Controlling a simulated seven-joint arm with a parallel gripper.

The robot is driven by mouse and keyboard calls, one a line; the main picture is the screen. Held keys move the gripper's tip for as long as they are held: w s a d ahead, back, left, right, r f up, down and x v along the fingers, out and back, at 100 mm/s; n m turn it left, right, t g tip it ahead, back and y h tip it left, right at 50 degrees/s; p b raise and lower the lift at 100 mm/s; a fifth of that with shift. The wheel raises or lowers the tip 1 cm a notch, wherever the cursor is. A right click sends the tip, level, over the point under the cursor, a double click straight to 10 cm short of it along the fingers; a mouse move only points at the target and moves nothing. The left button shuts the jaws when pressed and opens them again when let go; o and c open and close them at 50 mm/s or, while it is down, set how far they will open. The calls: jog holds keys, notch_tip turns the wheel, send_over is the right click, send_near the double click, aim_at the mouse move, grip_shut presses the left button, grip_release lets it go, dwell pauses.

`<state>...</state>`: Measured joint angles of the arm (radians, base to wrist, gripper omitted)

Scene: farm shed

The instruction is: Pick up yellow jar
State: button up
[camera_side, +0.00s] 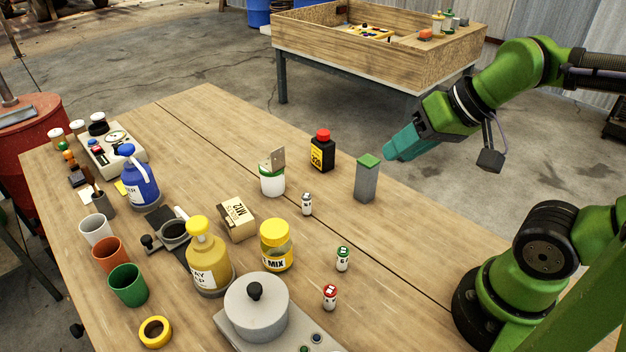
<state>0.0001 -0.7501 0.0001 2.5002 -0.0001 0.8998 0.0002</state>
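The yellow jar (276,246) stands upright on the wooden table, with a yellow lid and a label whose visible part reads "MIX". It is right of a yellow pump bottle (208,257) and behind a grey lidded pot (256,308). My gripper (392,153) is teal and hangs in the air at the upper right, beyond the grey block with the green top. It is well apart from the jar. Its fingers are seen from the side, so I cannot tell whether they are open or shut.
Near the jar are a cardboard box (237,218), a small white bottle (307,204) and two small vials (343,258). The grey block (367,178), black bottle (322,151) and white-green container (272,175) stand further back. Bare wood lies right of the jar.

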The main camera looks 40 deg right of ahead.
jog(key=o, duration=1)
jog(key=m+g+h, duration=0.2)
jog(key=m+g, duration=0.2)
jog(key=g, duration=0.3)
send_over(274, 227)
notch_tip(274, 227, down, 3)
notch_tip(274, 227, down, 11)
jog(key=shift+s+a+f, duration=0.1)
jog(key=shift+a+f, duration=0.05)
jog(key=shift+f, duration=2.7)
